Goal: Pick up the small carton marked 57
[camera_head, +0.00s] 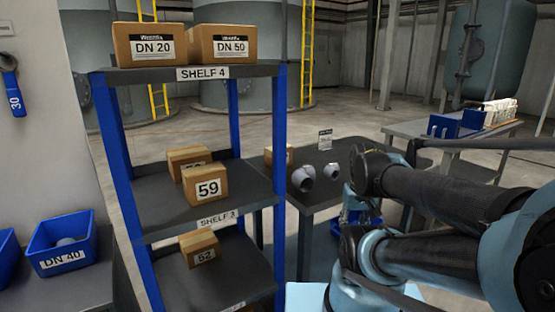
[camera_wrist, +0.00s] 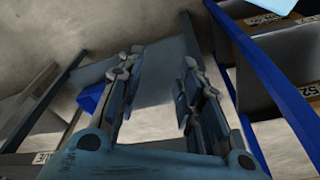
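No label that I can read as 57 shows in either view. On shelf 3 in the head view, a small brown carton (camera_head: 187,158) stands behind the carton marked 59 (camera_head: 206,185), and its label is mostly hidden. A carton that looks marked 52 or 62 (camera_head: 199,247) sits on the shelf below. Another brown carton (camera_head: 287,157) shows partly behind the shelf post, with no readable number. My gripper (camera_wrist: 161,72) is open and empty in the wrist view, its two fingers apart over a blurred grey surface. In the head view my gripper is not clearly visible.
The blue-posted rack holds large cartons DN 20 (camera_head: 152,45) and DN 50 (camera_head: 222,45) on top. A dark table (camera_head: 345,155) with grey pipe fittings (camera_head: 303,179) stands behind it. A blue DN 40 bin (camera_head: 62,244) is at left.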

